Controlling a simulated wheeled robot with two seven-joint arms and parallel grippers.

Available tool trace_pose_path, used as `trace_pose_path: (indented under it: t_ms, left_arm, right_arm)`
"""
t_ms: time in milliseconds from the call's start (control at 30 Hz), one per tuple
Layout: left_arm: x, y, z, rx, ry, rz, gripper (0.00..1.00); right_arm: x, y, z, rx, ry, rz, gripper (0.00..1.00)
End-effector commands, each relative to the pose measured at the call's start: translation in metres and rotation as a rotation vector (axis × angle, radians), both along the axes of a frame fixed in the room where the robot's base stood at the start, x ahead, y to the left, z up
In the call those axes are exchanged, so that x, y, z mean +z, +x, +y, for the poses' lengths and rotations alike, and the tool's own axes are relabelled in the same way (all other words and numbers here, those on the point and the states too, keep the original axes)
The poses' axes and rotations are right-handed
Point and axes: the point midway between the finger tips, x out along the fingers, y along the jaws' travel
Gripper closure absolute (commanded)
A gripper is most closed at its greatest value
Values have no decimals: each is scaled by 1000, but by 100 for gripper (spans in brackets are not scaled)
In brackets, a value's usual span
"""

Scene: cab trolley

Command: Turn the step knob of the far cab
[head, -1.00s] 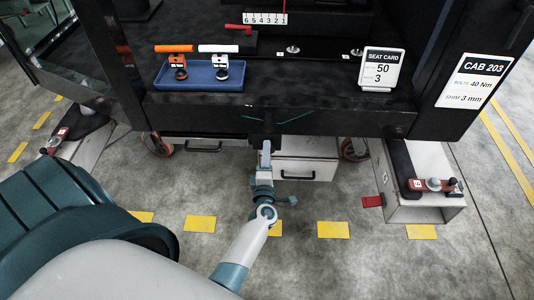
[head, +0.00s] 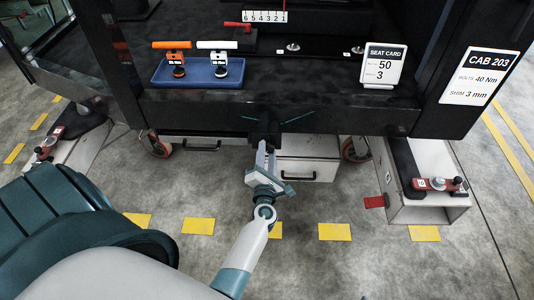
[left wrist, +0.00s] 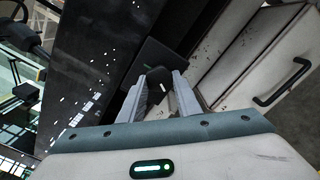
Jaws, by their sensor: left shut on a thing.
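The cab labelled CAB 203 (head: 330,112) stands before me, with its black front sill across the head view. A dark step knob (head: 264,131) sits below the middle of this sill, between two thin green lines. My left gripper (head: 266,148) reaches up to it from below and is shut on it. In the left wrist view, the two grey fingers (left wrist: 166,88) lie on either side of the dark knob (left wrist: 157,76); their tips partly hide it. My right gripper is not in view.
A white drawer box (head: 308,160) with a black handle is right beside the gripper under the sill. A white step box (head: 430,210) with a red clamp stands at right. A blue tray (head: 197,83) with two handled tools lies on the cab floor.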

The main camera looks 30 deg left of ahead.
Motion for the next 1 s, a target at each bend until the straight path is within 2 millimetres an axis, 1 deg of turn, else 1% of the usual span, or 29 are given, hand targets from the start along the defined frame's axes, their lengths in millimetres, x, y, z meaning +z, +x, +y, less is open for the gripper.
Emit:
trace_pose_path:
  t_ms: [367,400,467,500,867,1000]
  left_arm:
    - [-2,-1,0,0,-7,-1,92]
    - [-2,-1,0,0,-7,-1,67]
    - [-2,-1,0,0,-7,-1,53]
    - [-2,-1,0,0,-7,-1,51]
    - [0,0,0,0,4,4,51]
    - [1,0,0,-1,45,28,51]
  right_arm:
    - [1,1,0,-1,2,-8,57]
    - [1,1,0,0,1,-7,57]
    - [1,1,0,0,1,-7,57]
    - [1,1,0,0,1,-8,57]
    - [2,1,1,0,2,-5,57]
    - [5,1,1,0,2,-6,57]
